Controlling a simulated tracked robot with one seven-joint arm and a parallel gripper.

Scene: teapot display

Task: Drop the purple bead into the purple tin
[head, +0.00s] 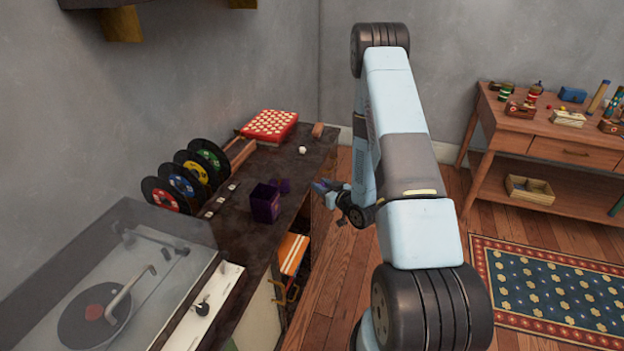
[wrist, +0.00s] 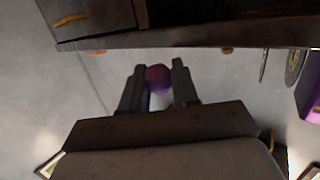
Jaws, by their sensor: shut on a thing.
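The purple tin (head: 265,205) is a dark, square, open-topped box standing upright on the dark counter, left of my gripper in the head view. My gripper (head: 320,187) is beyond the counter's right edge, apart from the tin. In the wrist view my gripper (wrist: 157,72) is shut on the purple bead (wrist: 158,77), a round bead held between the two fingertips. A purple surface (wrist: 313,95) at the right edge of the wrist view looks like the tin.
The dark counter (head: 235,240) holds a record player (head: 110,290), several upright records (head: 190,175), a red-and-white box (head: 270,125) and a small white ball (head: 302,150). A wooden table (head: 540,148) with toys stands at the right, behind a patterned rug (head: 550,290).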

